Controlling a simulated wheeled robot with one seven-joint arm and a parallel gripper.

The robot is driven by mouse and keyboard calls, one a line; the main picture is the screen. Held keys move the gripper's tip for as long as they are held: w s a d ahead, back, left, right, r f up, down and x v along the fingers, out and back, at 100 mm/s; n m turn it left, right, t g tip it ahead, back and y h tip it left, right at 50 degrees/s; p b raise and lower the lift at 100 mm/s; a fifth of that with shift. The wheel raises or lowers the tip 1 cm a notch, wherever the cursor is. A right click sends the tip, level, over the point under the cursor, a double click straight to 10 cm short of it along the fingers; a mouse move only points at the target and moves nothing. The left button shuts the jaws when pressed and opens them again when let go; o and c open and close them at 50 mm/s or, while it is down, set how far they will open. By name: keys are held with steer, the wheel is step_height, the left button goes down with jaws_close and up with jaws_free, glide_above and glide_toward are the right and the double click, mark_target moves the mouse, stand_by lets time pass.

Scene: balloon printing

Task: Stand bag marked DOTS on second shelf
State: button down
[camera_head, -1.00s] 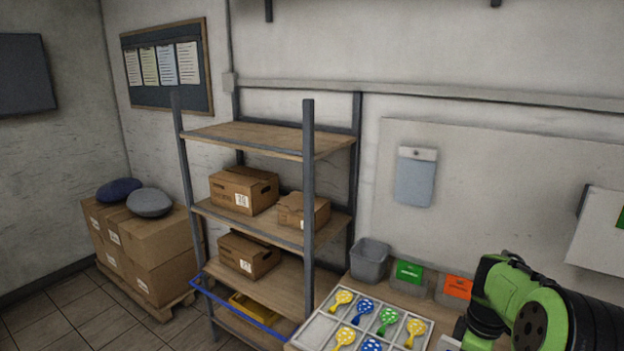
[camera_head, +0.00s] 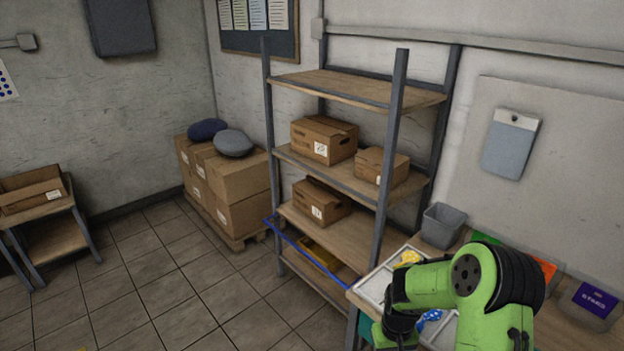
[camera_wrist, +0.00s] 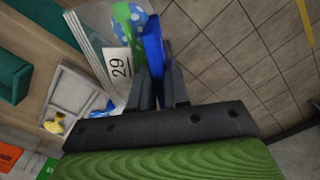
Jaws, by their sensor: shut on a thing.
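My gripper (camera_wrist: 158,92) is shut on a blue strip (camera_wrist: 153,45) that looks like the header of a clear bag. A green and blue balloon with white dots (camera_wrist: 130,22) shows beside it, apparently inside the clear bag. No DOTS lettering is readable. In the head view my arm hangs at the lower right, in front of the table, and its fingers and load are out of sight. The grey rack (camera_head: 392,150) stands to its left and farther back. Its top board (camera_head: 350,86) is empty. The board below it (camera_head: 350,181) carries two cardboard boxes (camera_head: 323,140) (camera_head: 381,167).
A lower board holds one box (camera_head: 320,202); a blue bar (camera_head: 300,248) crosses the rack's front. The table has a compartment tray (camera_head: 372,287), a grey bin (camera_head: 441,226) and a purple STARS pack (camera_head: 595,299). A white 29 label (camera_wrist: 118,66) is near the fingers.

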steer(key=a+f+b, duration=0.3)
steer(key=f+b, duration=0.7)
steer(key=f, duration=0.2)
steer(key=shift+s+a+m, duration=0.2)
steer(key=shift+m, duration=0.2)
stand_by(0.7)
